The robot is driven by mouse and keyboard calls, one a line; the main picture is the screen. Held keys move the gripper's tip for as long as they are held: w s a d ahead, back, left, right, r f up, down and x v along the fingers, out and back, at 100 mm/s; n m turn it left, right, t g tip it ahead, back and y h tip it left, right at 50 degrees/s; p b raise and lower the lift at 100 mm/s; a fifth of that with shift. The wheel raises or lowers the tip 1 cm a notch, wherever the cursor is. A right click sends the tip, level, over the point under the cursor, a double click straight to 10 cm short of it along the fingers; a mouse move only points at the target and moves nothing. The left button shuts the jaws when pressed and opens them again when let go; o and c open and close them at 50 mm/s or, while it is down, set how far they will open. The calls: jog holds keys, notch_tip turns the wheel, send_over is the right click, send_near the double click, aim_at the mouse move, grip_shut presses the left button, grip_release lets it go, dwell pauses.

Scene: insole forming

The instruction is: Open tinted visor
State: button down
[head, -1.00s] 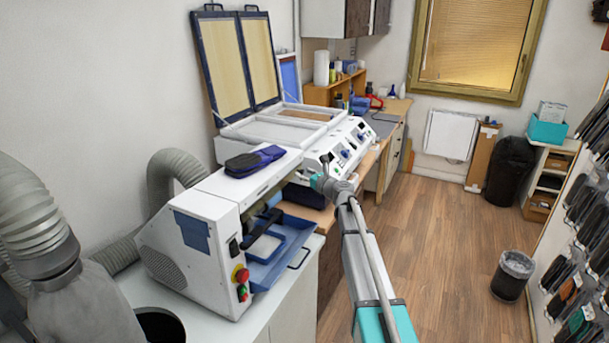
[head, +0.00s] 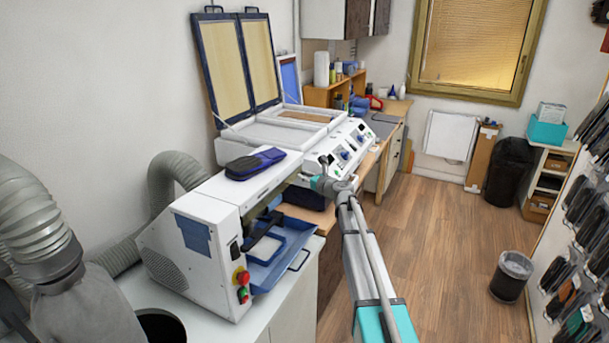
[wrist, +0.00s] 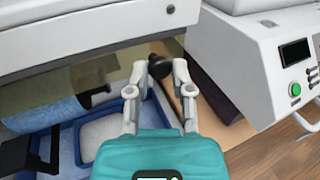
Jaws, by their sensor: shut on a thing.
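The white grinding machine (head: 215,235) stands on the left, with its front opening facing right. My gripper (wrist: 159,66) is at the right end of that opening. Its fingers are shut on a small black knob (wrist: 160,68), just below the machine's white upper edge (wrist: 70,45). In the head view my gripper (head: 318,183) is small and partly hidden by the wrist. A blue tray (head: 268,273) with a dark handle lies below the opening, and a roller (wrist: 40,108) shows inside.
A white control unit with a green button (wrist: 240,60) is close on my gripper's right. A blue and black pouch (head: 255,163) lies on the machine's top. Open framed lids (head: 225,65) stand behind.

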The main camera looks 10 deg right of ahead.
jog(key=shift+s+d+r+n+g+h+p, duration=0.1)
jog(key=shift+r+n+g+h+p, duration=0.3)
jog(key=shift+p, duration=1.1)
jog(key=shift+w+d+r+n+g+h+p, duration=0.15)
jog(key=shift+r+g+h+p, duration=0.4)
jog(key=shift+p, duration=0.9)
jog(key=shift+s+d+r+n+g+h+p, duration=0.2)
jog(key=shift+g+h+p, duration=0.5)
jog(key=shift+p, duration=0.8)
jog(key=r+n+g+h+p, duration=0.1)
jog(key=g+h+p, duration=0.1)
jog(key=h+p, duration=0.1)
jog(key=a+r+n+g+h+p, duration=0.1)
jog(key=g+h+p, duration=0.2)
jog(key=p, duration=0.2)
jog(key=w+r+n+g+h+p, duration=0.1)
jog(key=g+h+p, duration=0.2)
jog(key=p, duration=0.1)
jog(key=shift+a+r+h, duration=0.2)
jog(key=shift+h, duration=0.05)
jog(key=shift+g, duration=0.25)
jog(key=c, duration=0.5)
grip_release()
jog(key=shift+s+d+f, duration=0.1)
jog(key=shift+s, duration=0.1)
